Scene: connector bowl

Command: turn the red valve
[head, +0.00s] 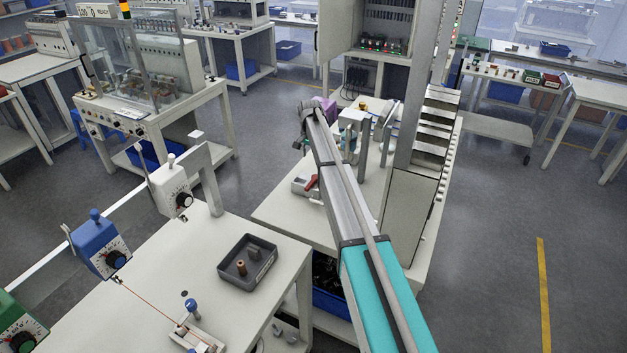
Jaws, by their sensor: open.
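The red valve handle (311,182) is small in the head view. It sits on a light grey block-like fitting on the middle bench, just left of my arm. My arm reaches from the lower right up past the valve and covers part of the bench beside it. The dark end of my arm, where my gripper (299,143) shows only in small part, is above the valve in the picture and apart from it. The fingers are too small to make out, and nothing is seen held in them.
A tall grey cabinet column (412,150) stands just right of my arm. Small machines and a purple part (326,108) crowd the bench behind it. A dark tray (247,262) with small cylinders lies on the nearer bench (180,255).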

